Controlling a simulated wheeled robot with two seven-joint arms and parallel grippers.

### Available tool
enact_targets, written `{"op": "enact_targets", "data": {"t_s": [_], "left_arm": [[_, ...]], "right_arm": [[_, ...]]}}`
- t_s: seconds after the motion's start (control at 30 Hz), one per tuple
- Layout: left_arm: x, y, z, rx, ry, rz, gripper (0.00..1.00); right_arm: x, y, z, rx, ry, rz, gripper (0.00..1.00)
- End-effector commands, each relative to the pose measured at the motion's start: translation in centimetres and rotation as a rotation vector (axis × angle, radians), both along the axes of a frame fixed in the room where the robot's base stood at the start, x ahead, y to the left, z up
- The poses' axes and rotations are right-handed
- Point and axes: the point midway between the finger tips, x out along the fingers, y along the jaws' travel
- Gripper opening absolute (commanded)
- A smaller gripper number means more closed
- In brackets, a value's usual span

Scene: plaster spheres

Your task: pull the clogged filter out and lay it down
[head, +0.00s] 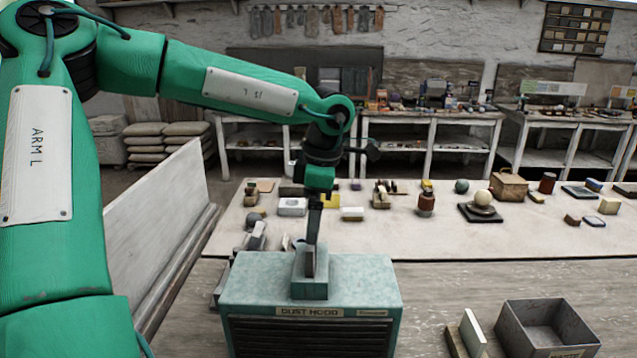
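The dust hood (310,316) is a teal box with a dark slatted front and a label reading "DUST HOOD". A teal block (311,290) stands up from the middle of its top; I cannot tell whether this is the clogged filter or part of the hood. My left gripper (309,272) points down at this block, with a dark finger in front of its upper part. The fingers are seen edge-on, so their opening and any grip are hidden. My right gripper is not in view.
A pale upright panel (473,332) stands beside an open grey bin (548,327) at lower right. Behind, a pale worktop (400,238) carries many small objects. A board (155,225) leans at left.

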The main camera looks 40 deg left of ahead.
Motion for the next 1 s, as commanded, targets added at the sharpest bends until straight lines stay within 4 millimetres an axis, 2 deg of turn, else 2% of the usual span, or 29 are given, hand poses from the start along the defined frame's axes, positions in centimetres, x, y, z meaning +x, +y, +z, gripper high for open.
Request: {"op": "enact_targets", "data": {"t_s": [0.13,0.4,0.77,0.9,0.93,0.97,1.0], "left_arm": [[-0.3,0.2,-2.6,-0.002,0.004,-0.001,1.00],[-0.5,0.5,-5.5,-0.001,0.001,0.000,1.00],[-0.5,0.5,-5.9,-0.001,-0.001,0.000,0.98],[-0.5,0.5,-5.9,-0.001,-0.001,0.000,0.71],[-0.5,0.5,-5.9,-0.001,-0.001,0.000,0.68],[-0.5,0.5,-5.9,-0.001,-0.001,0.000,0.89],[-0.5,0.5,-5.9,-0.001,-0.001,0.000,0.81]], "right_arm": [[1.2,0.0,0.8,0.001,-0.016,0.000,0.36],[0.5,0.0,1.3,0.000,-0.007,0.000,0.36],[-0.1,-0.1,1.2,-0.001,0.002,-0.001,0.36],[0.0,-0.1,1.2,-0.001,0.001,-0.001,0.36],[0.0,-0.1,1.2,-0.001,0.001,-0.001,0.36],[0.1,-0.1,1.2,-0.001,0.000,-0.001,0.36],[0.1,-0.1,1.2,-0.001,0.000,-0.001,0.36]]}}
